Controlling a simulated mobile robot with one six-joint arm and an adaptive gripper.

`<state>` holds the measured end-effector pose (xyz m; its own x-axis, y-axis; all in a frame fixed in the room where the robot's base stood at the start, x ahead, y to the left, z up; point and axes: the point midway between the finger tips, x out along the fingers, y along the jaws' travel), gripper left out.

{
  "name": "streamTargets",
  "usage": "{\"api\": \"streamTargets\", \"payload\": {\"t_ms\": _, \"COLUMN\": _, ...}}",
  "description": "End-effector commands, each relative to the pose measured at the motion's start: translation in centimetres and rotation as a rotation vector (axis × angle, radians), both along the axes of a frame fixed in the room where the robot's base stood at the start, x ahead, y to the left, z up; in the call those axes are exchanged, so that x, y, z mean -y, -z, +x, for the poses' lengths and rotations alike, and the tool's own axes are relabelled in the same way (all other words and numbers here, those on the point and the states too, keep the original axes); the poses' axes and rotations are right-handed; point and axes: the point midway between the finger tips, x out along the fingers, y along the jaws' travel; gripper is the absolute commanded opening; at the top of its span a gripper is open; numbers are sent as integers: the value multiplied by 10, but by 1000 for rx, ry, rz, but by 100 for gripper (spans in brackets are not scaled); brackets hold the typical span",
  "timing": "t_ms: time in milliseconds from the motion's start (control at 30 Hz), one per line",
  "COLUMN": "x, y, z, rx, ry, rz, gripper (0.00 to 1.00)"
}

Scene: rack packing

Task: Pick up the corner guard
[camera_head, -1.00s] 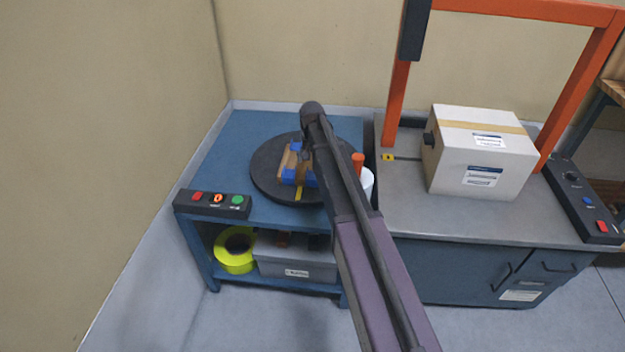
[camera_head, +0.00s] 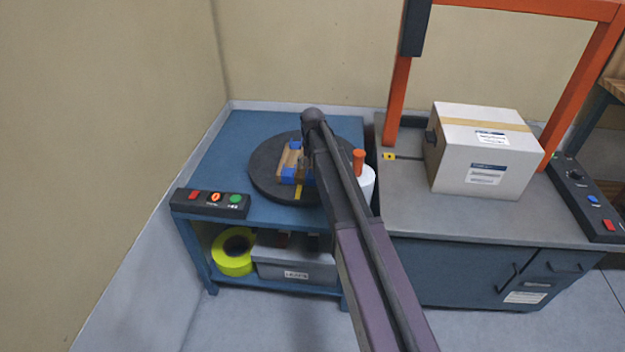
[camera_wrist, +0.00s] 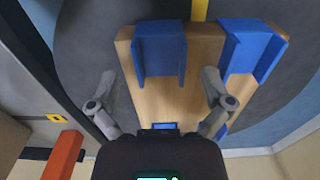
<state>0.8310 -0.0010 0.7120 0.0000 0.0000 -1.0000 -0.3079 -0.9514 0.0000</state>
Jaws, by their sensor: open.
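Blue corner guards sit on a light wooden block on the black turntable (camera_head: 262,182). In the wrist view, one blue guard (camera_wrist: 160,50) is centred beyond my open fingers, and another (camera_wrist: 252,48) is to its right on the wooden block (camera_wrist: 205,65). A small blue patch (camera_wrist: 165,126) shows by my palm; most of it is hidden. My gripper (camera_wrist: 160,80) is open and empty, one finger on each side of the centred guard's line. In the head view, a blue guard (camera_head: 288,174) shows on the near side, and my arm hides part of the block.
A white roll with an orange top (camera_head: 359,158) stands right of the turntable. A button panel (camera_head: 212,202) sits at the blue table's front edge. A carton (camera_head: 482,165) rests on the grey bench under an orange frame (camera_head: 397,100). Walls close off the left and back.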

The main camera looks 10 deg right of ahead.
Motion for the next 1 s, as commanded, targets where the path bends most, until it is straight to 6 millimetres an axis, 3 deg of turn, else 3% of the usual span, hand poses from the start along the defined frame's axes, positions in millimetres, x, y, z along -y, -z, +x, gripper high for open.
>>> {"api": "streamTargets", "payload": {"t_ms": 233, "x": 0, "y": 16, "z": 0, "rx": 0, "ry": 0, "rz": 0, "gripper": 100}}
{"api": "streamTargets", "payload": {"t_ms": 900, "x": 0, "y": 17, "z": 0, "rx": 0, "ry": 0, "rz": 0, "gripper": 100}}
{"api": "streamTargets", "payload": {"t_ms": 1000, "x": 0, "y": 17, "z": 0, "rx": 0, "ry": 0, "rz": 0, "gripper": 73}}
